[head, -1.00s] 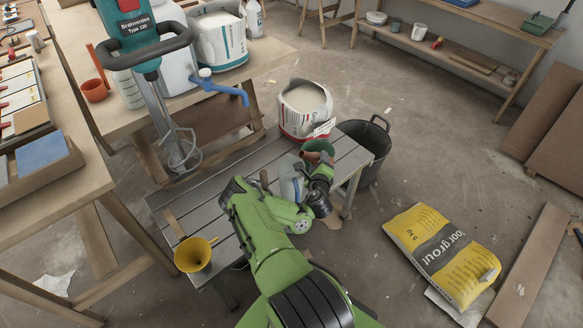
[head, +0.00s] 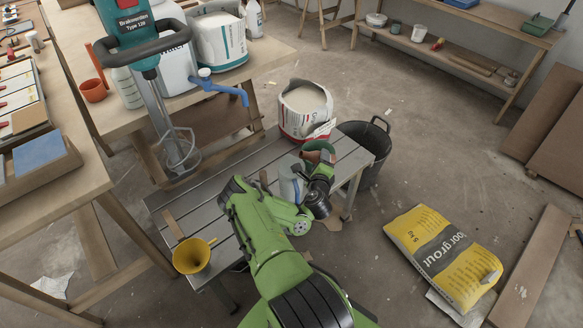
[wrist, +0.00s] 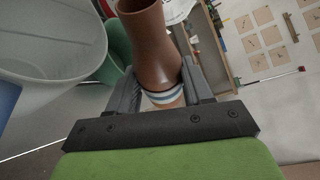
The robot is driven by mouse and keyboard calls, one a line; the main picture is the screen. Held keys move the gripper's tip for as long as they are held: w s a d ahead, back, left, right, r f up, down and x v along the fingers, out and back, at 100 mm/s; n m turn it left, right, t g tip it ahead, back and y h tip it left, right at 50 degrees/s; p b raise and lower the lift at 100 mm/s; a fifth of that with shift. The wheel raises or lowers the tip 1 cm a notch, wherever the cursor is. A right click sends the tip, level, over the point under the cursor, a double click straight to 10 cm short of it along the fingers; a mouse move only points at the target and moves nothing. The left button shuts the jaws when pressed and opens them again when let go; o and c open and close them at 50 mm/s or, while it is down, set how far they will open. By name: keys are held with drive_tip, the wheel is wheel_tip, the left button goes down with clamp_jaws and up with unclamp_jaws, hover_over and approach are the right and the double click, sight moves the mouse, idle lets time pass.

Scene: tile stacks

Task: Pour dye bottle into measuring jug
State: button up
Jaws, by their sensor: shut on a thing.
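The dye bottle (wrist: 150,45) is brown with a white and blue striped band. My gripper (wrist: 160,82) is shut on it around the banded part. In the head view only a small brown part of the bottle (head: 311,157) shows beside my wrist. The measuring jug (head: 291,185) is pale and translucent and stands on the slatted bench, just left of my gripper. In the wrist view the jug's wide open mouth (wrist: 55,40) is at the upper left, beside the bottle. I cannot tell the bottle's exact tilt or whether it touches the jug.
A green container (head: 320,148) is close behind the bottle. A yellow grout bag (head: 445,255) lies on the floor.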

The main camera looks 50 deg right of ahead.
sight(315, 158)
drive_tip(key=shift+f+n+h+b, duration=0.25)
drive_tip(key=shift+n+h+b, duration=0.25)
drive_tip(key=shift+b, duration=0.65)
drive_tip(key=shift+w+a+r+n, duration=0.4)
drive_tip(key=shift+r+n, duration=0.2)
drive_tip(key=shift+n, duration=0.3)
drive_tip(key=shift+a+r+n+h, duration=0.1)
drive_tip(key=shift+r+n+h, duration=0.5)
drive_tip(key=shift+r+n, duration=0.4)
idle(1.2)
drive_tip(key=shift+w+a+r+n+t+h, duration=0.2)
drive_tip(key=shift+r+n+h, duration=0.15)
drive_tip(key=shift+n, duration=0.45)
drive_tip(key=shift+w+a+r+n+t+h, duration=0.1)
drive_tip(key=shift+r+n+t+h, duration=0.25)
drive_tip(key=shift+n, duration=0.45)
idle(2.1)
